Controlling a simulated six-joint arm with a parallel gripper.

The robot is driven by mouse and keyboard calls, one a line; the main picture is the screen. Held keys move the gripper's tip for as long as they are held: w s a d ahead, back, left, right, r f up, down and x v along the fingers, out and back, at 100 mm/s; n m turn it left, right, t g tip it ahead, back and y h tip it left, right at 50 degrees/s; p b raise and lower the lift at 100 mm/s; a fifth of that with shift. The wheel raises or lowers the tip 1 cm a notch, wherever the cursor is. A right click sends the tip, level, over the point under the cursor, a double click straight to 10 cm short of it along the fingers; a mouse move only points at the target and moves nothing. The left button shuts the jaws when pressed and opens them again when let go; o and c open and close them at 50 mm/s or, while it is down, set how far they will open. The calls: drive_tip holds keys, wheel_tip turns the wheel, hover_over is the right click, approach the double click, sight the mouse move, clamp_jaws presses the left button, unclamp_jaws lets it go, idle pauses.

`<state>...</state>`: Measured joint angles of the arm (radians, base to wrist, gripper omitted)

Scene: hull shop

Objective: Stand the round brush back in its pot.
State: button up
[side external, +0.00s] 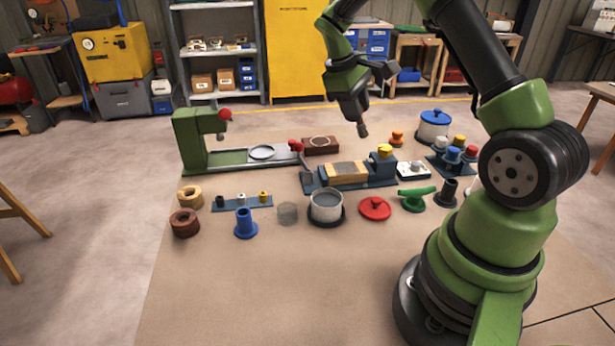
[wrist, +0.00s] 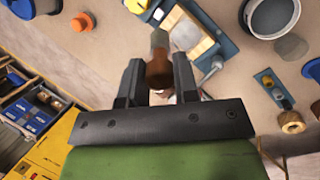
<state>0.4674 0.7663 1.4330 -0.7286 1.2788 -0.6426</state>
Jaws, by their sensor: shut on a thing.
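My gripper (side external: 358,118) is raised above the back of the bench, behind the vise with the wooden block. In the wrist view its two dark fingers (wrist: 157,72) are closed on a short brown cylinder with a paler tan end, which I take as the round brush (wrist: 159,48). In the side view only the brush's dark tip (side external: 363,130) shows below the fingers, clear of everything. I cannot tell which vessel is the brush's pot. A dark upright cup (side external: 447,192) stands at the right, and a blue flanged cup (side external: 246,223) stands at front left.
The wooden block (side external: 347,172) lies in a blue vise. A grey open pot (side external: 326,207), a red lid (side external: 375,208) and a green handled piece (side external: 416,199) stand in front. A green press (side external: 205,140) is at left, a blue-lidded pot (side external: 433,125) at back right. The front bench is clear.

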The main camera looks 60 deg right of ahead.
drive_tip(key=w+a+f+n+t+y, duration=0.1)
drive_tip(key=w+a+f+n, duration=0.1)
drive_tip(key=a, duration=0.7)
drive_tip(key=w+a+f+n+t+y, duration=0.2)
drive_tip(key=a+n, duration=0.1)
drive_tip(key=a, duration=0.7)
drive_tip(key=shift+s+d+f, duration=0.1)
drive_tip(key=shift+d+f, duration=0.05)
drive_tip(key=shift+f, duration=2.8)
drive_tip(key=shift+f, duration=0.6)
drive_tip(key=o, duration=0.7)
drive_tip(key=shift+c, duration=0.2)
wheel_tip(320, 180, up, 11)
